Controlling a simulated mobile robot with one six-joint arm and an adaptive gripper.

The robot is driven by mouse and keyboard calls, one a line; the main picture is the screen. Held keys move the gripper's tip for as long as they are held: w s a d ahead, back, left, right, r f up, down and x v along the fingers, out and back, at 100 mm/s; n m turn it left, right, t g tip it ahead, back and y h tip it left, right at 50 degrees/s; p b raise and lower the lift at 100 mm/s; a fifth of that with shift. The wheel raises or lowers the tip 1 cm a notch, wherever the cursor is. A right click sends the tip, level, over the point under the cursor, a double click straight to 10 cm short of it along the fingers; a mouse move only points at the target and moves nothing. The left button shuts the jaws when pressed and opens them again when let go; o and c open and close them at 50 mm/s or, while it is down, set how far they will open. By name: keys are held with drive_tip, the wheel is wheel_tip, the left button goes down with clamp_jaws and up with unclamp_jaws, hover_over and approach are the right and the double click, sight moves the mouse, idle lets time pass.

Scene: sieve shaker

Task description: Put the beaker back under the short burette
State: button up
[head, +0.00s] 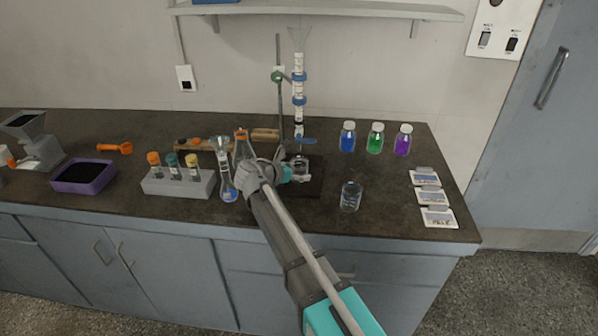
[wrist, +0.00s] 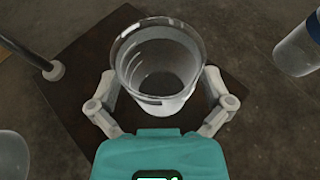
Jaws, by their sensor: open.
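A clear glass beaker (head: 301,166) stands on the dark base plate (head: 314,187) of the burette stand, below the burette (head: 298,95) with its blue clamps. In the wrist view the beaker (wrist: 158,70) looks empty and upright, over the dark plate (wrist: 75,95). My gripper (wrist: 158,80) is open, with one finger on each side of the beaker. I cannot tell whether the fingers touch the glass. In the head view my gripper (head: 289,173) is at the beaker's left side and partly covers it. The stand's rod (wrist: 27,55) is at the upper left in the wrist view.
Flasks (head: 227,180) and a vial rack (head: 178,184) stand to the left. Blue (head: 347,137), green (head: 376,137) and purple (head: 403,139) bottles stand behind right. The counter's front right is mostly clear.

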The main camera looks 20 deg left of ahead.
drive_tip(key=p+v, duration=0.4)
drive_tip(key=v, duration=0.7)
drive_tip(key=shift+s+r, duration=0.1)
drive_tip(key=shift+s+a, duration=0.2)
drive_tip(key=shift+s, duration=0.15)
